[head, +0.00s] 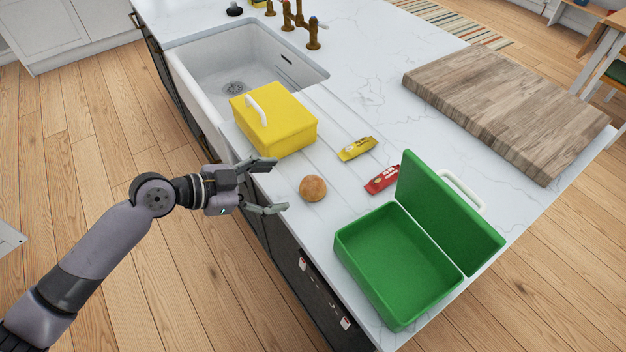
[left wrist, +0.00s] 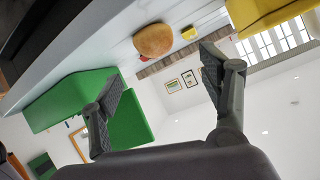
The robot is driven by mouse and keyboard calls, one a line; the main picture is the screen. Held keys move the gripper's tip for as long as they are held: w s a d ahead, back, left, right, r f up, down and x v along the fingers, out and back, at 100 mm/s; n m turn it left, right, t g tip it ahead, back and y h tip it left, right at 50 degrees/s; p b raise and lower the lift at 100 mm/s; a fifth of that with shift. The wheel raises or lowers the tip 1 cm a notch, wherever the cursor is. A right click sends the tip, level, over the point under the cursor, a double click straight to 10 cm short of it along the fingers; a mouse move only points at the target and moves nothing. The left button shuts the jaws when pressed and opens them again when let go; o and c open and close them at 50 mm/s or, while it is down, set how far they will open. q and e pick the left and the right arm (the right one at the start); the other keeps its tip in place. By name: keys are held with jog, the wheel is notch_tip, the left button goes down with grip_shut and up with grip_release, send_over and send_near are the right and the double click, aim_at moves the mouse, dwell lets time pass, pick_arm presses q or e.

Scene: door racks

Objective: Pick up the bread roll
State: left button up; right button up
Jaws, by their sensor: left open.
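The bread roll (head: 313,188) is small, round and brown. It sits on the white counter near its front edge, between the yellow box and the green box. It also shows in the left wrist view (left wrist: 153,40), beyond the fingertips and between their directions. My left gripper (head: 282,186) is open and empty, just left of the roll at the counter edge, apart from it. Its two fingers (left wrist: 160,78) are spread in the left wrist view. My right gripper is in neither view.
A closed yellow lunch box (head: 285,133) stands behind the roll. An open, empty green lunch box (head: 350,262) stands at right front. A yellow packet (head: 357,149) and a red packet (head: 382,180) lie nearby. Beyond are a sink (head: 215,65) and a wooden board (head: 500,100).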

aim_at(306, 186)
pick_arm(q)
jog(key=p+x, duration=0.1)
jog(key=x, duration=0.2)
jog(key=shift+w+d, duration=0.15)
jog(key=shift+d, duration=0.15)
jog(key=x, duration=0.1)
jog(key=p+x, duration=0.1)
jog(key=x, duration=0.1)
jog(key=p+x, duration=0.1)
jog(key=shift+s+d+f, duration=0.25)
jog(key=shift+d+f, duration=0.05)
jog(key=shift+d, duration=0.1)
jog(key=shift+w+d+f+p, duration=0.2)
jog(key=shift+d+f+p, duration=0.1)
jog(key=shift+d+f, duration=0.05)
jog(key=c, duration=0.8)
jog(key=shift+a, duration=0.1)
jog(key=shift+c, duration=0.3)
jog(key=shift+r, duration=0.1)
